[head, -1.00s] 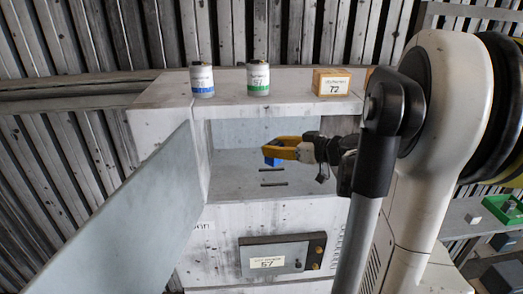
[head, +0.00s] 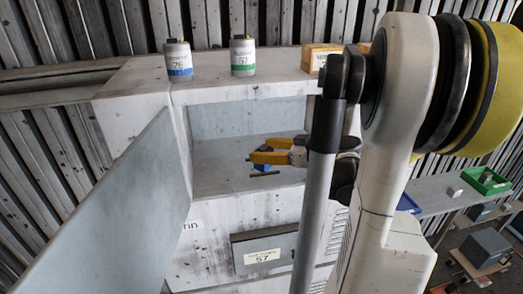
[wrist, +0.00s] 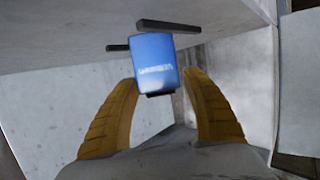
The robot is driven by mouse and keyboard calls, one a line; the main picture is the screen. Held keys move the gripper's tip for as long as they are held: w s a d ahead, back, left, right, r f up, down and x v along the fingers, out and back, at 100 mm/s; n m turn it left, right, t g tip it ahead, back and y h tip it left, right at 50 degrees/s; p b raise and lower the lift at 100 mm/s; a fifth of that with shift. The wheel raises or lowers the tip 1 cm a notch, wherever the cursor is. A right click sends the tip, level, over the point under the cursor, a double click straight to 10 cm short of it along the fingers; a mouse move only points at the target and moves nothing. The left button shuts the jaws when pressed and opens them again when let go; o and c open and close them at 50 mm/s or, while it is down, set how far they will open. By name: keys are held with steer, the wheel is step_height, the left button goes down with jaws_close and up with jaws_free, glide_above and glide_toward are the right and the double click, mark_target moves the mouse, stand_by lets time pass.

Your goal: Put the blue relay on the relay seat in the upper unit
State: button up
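The blue relay (wrist: 154,62) with white lettering stands at two dark parallel rails (wrist: 168,26) on the floor of the open compartment; I take these for the relay seat. In the head view the relay (head: 259,162) is partly hidden behind my gripper, and one rail (head: 264,174) shows in front of it. My gripper (head: 262,157) has its yellow fingers spread. In the wrist view the fingers (wrist: 160,80) lie on both sides of the relay, with gaps between. Whether the relay is fully seated cannot be told.
A blue-banded can (head: 178,60), a green-banded can (head: 243,56) and an orange box (head: 318,58) stand on the cabinet top. A grey open door panel (head: 110,215) is at left. A labelled drawer or cover (head: 264,252) sits below the compartment. A green tray (head: 485,180) is at far right.

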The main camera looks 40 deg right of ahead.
steer(key=shift+w+a+f, duration=0.1)
steer(key=shift+w, duration=0.3)
steer(key=b+v, duration=0.1)
steer(key=v, duration=1.1)
steer(key=shift+s, duration=0.15)
